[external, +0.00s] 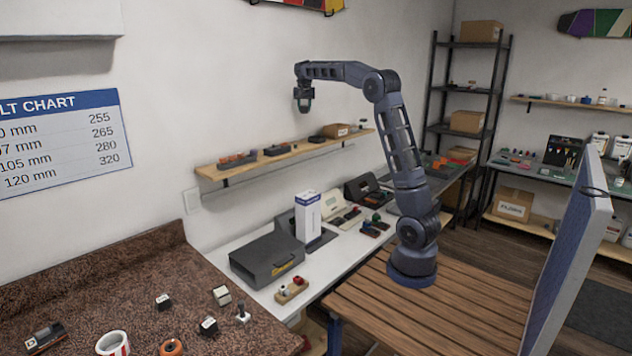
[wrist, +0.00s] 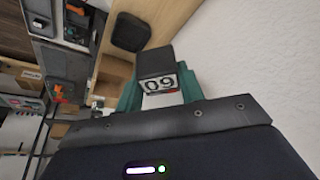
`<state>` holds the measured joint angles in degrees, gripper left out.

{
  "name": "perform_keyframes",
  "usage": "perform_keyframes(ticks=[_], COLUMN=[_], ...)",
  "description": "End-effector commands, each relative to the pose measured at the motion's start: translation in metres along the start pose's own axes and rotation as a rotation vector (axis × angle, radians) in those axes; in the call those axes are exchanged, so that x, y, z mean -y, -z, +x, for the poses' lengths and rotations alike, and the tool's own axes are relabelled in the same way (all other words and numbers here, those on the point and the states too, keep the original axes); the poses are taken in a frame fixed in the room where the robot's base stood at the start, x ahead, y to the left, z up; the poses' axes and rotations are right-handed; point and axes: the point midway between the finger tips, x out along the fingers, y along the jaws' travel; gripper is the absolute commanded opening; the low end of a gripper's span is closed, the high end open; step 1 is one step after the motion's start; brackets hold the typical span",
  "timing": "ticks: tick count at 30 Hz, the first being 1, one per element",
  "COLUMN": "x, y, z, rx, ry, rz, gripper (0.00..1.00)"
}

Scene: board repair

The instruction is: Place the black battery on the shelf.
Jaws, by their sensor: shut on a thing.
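My gripper (external: 304,104) is raised above the wooden wall shelf (external: 213,172), with its fingers pointing down. In the wrist view its teal fingers (wrist: 159,88) are shut on the black battery (wrist: 155,62), a dark block with a white numbered face. The battery is hard to make out in the external view. In the wrist view the shelf (wrist: 172,22) lies beyond the battery, and the two look apart. A dark, rounded object (wrist: 130,32) sits on the shelf there.
Along the shelf are an orange-and-dark item (external: 237,159), a dark block (external: 277,149) and a cardboard box (external: 336,131), with bare gaps between. A white bench below holds a grey case (external: 265,260) and a white box (external: 307,216). Small blocks lie on the brown counter (external: 110,270).

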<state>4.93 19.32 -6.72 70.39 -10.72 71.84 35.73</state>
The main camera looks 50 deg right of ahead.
Motion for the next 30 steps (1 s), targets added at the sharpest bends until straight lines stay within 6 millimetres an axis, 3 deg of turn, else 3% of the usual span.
perform_keyframes(ticks=[15,30], x=[-0.001,0.0], y=[-0.043,-0.06], z=[0.103,0.145], rx=[0.002,0.001], ry=[-0.002,-0.001], rz=[0.0,0.001], gripper=[0.13,0.13])
